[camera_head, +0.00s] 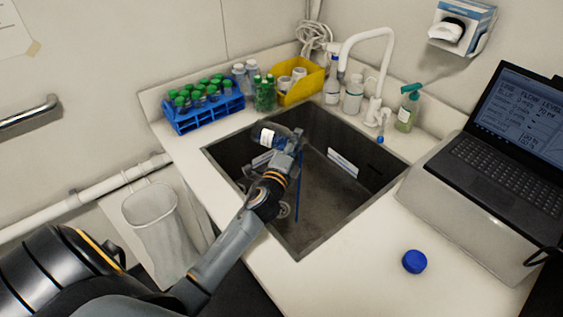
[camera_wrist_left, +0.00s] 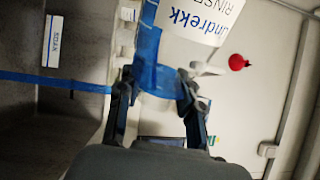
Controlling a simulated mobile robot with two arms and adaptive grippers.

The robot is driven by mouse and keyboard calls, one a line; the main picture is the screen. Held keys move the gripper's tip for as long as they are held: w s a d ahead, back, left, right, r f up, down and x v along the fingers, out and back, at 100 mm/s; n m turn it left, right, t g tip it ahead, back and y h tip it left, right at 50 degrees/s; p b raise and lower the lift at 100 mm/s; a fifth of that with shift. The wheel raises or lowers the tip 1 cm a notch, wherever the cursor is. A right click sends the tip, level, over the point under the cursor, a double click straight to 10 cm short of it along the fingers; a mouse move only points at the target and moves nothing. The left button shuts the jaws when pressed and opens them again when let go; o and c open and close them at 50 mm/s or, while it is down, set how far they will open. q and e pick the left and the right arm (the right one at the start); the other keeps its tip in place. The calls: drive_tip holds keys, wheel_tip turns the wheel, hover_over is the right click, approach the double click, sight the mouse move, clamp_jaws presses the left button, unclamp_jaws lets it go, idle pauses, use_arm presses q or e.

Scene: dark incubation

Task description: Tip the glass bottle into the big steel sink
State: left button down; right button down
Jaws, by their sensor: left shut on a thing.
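The glass bottle (camera_head: 268,135) is clear, with a white label and blue contents, and lies tipped over on its side above the big steel sink (camera_head: 335,205). My left gripper (camera_head: 290,146) is shut on it. In the left wrist view the bottle (camera_wrist_left: 150,45) shows blue between the two fingers (camera_wrist_left: 157,88), with its label at the top. A thin blue stream runs down from near the gripper into the sink basin, and also crosses the left of the wrist view. The bottle's mouth is hidden. My right gripper is not in view.
A blue screw cap (camera_head: 414,262) lies on the counter right of the sink. Behind the sink stand a blue rack of green-capped tubes (camera_head: 203,113), a yellow bin (camera_head: 302,88), bottles and a white faucet (camera_head: 372,75). A laptop (camera_head: 500,150) stands at right.

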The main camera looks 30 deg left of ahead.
use_arm(q)
drive_tip(key=shift+d+r+m, duration=0.15)
drive_tip(key=shift+m, duration=0.75)
drive_tip(key=shift+p, duration=0.35)
drive_tip(key=shift+d+r+m, duration=0.15)
drive_tip(key=shift+d+m, duration=0.05)
drive_tip(key=shift+m, duration=0.8)
